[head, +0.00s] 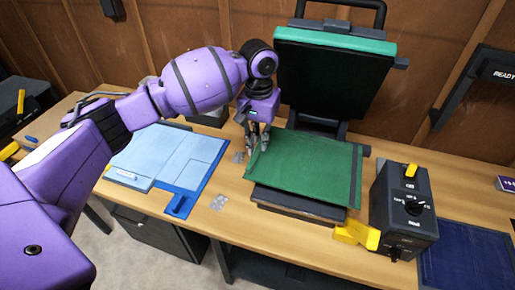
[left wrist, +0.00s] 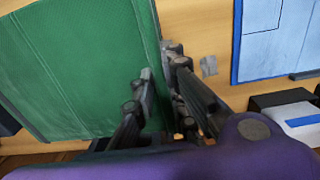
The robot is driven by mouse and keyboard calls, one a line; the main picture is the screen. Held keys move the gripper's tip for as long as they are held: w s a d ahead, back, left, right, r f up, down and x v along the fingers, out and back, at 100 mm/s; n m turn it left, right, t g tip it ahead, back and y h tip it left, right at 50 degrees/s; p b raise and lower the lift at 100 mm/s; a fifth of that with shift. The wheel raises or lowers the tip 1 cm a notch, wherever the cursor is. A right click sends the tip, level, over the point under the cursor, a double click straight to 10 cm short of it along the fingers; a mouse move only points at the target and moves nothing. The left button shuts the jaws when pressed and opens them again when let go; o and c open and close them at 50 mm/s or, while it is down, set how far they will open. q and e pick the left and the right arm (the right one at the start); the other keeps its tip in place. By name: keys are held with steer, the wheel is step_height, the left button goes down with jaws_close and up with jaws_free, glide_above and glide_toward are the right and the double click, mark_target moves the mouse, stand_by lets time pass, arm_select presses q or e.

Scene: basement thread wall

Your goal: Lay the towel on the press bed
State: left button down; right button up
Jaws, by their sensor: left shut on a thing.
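The green towel (head: 305,165) with a dark stripe near its right end is spread over the dark press bed (head: 290,205) and hides most of it. My left gripper (head: 258,143) is at the towel's left edge, shut on it. In the left wrist view the towel (left wrist: 75,70) fills the left side, and the fingers of my left gripper (left wrist: 160,68) meet at its edge. Whether the towel rests flat on the whole bed cannot be told. My right gripper is not in view.
The press lid (head: 335,80) stands open behind the bed. A black control box (head: 404,212) with a dial and a yellow part (head: 357,233) are to the right. A blue board (head: 170,155) lies to the left. Small grey pieces (head: 218,202) lie on the wooden bench (head: 232,220).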

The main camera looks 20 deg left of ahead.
arm_select(q)
steer(key=f, duration=0.1)
steer(key=a+f, duration=0.1)
steer(key=f, duration=0.1)
steer(key=w+f, duration=0.1)
steer(key=f, duration=0.1)
steer(key=shift+w+a, duration=0.1)
steer(key=shift+a, duration=0.1)
steer(key=c, duration=1.8)
jaws_free()
steer(key=shift+o, duration=0.2)
step_height(320, 180, up, 12)
